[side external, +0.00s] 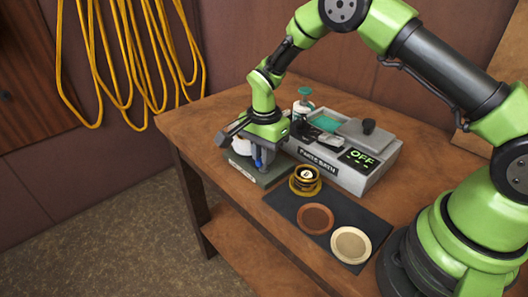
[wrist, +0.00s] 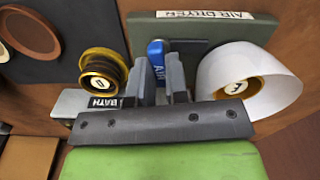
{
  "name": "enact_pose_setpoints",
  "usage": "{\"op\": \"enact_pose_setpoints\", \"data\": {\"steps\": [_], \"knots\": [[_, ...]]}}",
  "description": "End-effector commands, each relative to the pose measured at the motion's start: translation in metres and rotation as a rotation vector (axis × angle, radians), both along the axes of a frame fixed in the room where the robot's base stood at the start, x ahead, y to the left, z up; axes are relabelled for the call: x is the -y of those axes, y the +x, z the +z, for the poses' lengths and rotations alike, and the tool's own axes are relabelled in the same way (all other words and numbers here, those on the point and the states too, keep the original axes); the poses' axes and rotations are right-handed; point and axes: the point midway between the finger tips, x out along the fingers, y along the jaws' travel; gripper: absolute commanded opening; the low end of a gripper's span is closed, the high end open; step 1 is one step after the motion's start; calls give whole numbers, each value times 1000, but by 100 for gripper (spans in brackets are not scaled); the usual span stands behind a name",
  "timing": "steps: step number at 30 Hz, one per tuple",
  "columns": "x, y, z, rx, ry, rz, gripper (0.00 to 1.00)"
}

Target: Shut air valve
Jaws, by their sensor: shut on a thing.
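The air valve has a blue handle marked AIR (wrist: 156,58). In the wrist view it stands between the two dark fingers of my gripper (wrist: 158,78), at the edge of the grey-green air dryer base (wrist: 200,32). My gripper is shut on this handle. In the side view the blue handle (side external: 258,163) shows just below my gripper (side external: 262,152), over the air dryer base (side external: 262,178). The fingers hide the lower part of the valve, so I cannot tell how far it is turned.
A gold-rimmed round piece (wrist: 103,72) sits left of the fingers, and a white curled sheet around a gold-rimmed piece (wrist: 250,82) is close on the right. A grey bath unit with an OFF display (side external: 361,156) stands behind. A dark mat (side external: 285,207) holds round discs in front.

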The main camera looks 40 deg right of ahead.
Motion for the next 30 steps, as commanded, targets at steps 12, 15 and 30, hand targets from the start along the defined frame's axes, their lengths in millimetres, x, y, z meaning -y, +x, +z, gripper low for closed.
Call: {"op": "enact_pose_setpoints", "data": {"steps": [12, 15, 30], "knots": [[0, 0, 1, 0, 0, -171, 0], [0, 0, 1, 0, 0, -184, 0], [0, 0, 1, 0, 1, -192, 33]]}}
